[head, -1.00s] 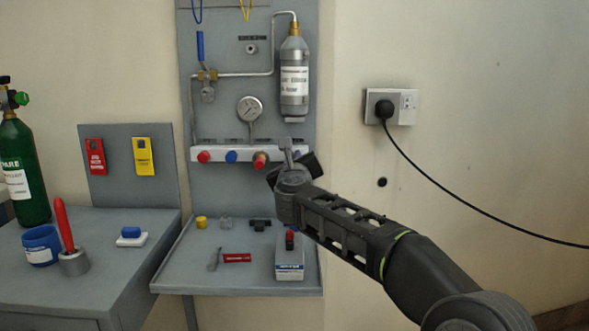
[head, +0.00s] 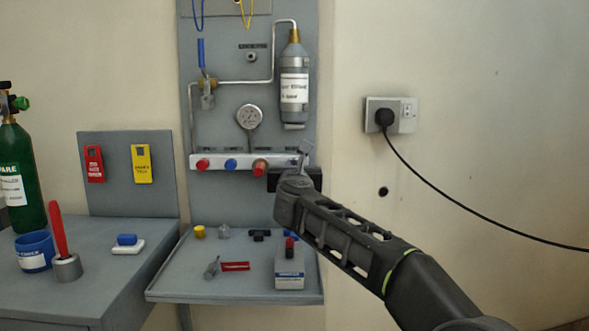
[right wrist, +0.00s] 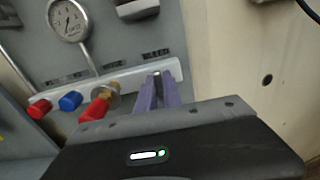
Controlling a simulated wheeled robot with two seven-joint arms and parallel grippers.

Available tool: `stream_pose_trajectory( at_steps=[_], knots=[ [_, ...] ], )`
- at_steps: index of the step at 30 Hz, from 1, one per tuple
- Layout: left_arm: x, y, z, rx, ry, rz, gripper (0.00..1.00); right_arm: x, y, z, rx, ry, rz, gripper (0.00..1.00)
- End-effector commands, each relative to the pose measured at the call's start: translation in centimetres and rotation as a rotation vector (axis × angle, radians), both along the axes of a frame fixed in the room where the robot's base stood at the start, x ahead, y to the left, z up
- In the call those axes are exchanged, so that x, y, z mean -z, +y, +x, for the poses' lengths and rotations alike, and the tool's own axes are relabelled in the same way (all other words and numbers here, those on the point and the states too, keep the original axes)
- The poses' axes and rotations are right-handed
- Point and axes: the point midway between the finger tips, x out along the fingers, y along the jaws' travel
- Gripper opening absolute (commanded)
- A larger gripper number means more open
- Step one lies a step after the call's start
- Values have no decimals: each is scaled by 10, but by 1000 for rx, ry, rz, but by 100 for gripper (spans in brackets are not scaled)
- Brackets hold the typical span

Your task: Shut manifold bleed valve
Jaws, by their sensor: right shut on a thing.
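The white manifold bar (head: 215,162) runs across the grey panel. It carries a red knob (head: 202,165), a blue knob (head: 231,165) and a brass fitting with a red end (head: 260,167). My right gripper (head: 302,152) is at the bar's right end. In the right wrist view its two fingers (right wrist: 158,90) are closed together in front of the bar, below the rightmost label. They are shut on a small part there, which I take to be the bleed valve; the fingers hide nearly all of it. My left gripper is not in view.
A pressure gauge (head: 249,118) and a grey cylinder (head: 294,90) sit above the bar. A shelf (head: 180,283) below holds small parts and a white box (head: 289,270). A wall socket (head: 405,113) with a black cable is to the right.

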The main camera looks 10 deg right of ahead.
Motion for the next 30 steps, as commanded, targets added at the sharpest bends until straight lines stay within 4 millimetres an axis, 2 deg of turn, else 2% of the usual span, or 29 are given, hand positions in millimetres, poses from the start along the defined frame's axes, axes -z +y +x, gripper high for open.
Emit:
stream_pose_trajectory(
  at_steps=[5,6,13,23,30],
  knots=[
    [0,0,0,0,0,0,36,2,0,0,0,3,4,0],
    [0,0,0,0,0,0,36,2,0,0,0,3,3,13],
    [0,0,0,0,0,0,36,1,0,0,0,2,1,32],
    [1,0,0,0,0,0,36,0,1,-3,0,0,0,32],
    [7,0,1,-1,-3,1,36,0,7,-29,-1,-1,-1,32]
  ],
)
